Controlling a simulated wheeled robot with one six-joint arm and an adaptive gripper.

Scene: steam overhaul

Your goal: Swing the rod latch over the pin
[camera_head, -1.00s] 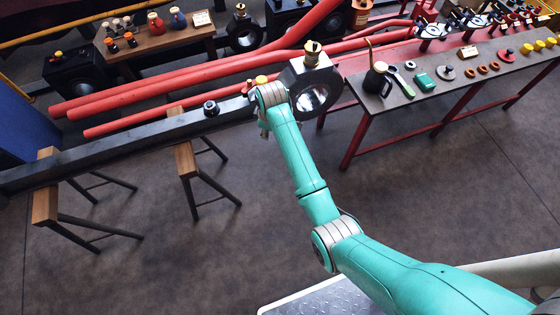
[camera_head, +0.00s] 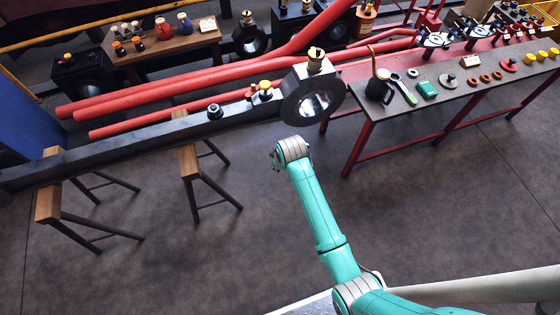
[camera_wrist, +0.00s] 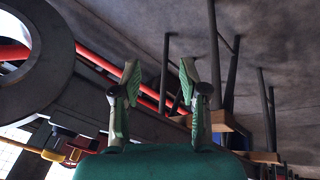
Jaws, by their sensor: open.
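The rod is a long dark beam (camera_head: 130,143) with a large ring end (camera_head: 312,95), which also shows in the wrist view (camera_wrist: 38,65). On its top near the ring is a small red piece with a yellow knob (camera_head: 265,86), seemingly the latch; red and yellow parts show low left in the wrist view (camera_wrist: 74,153). A short dark round post (camera_head: 214,111) stands farther left on the beam; I cannot tell whether it is the pin. My gripper (camera_wrist: 160,78) is open and empty, apart from the rod on its near side.
Wooden-topped trestles (camera_head: 188,160) support the beam. Red rods (camera_head: 200,78) lie behind it. A bench (camera_head: 445,75) at right holds an oil can (camera_head: 379,86), rings and tools. The floor in front of the beam is clear.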

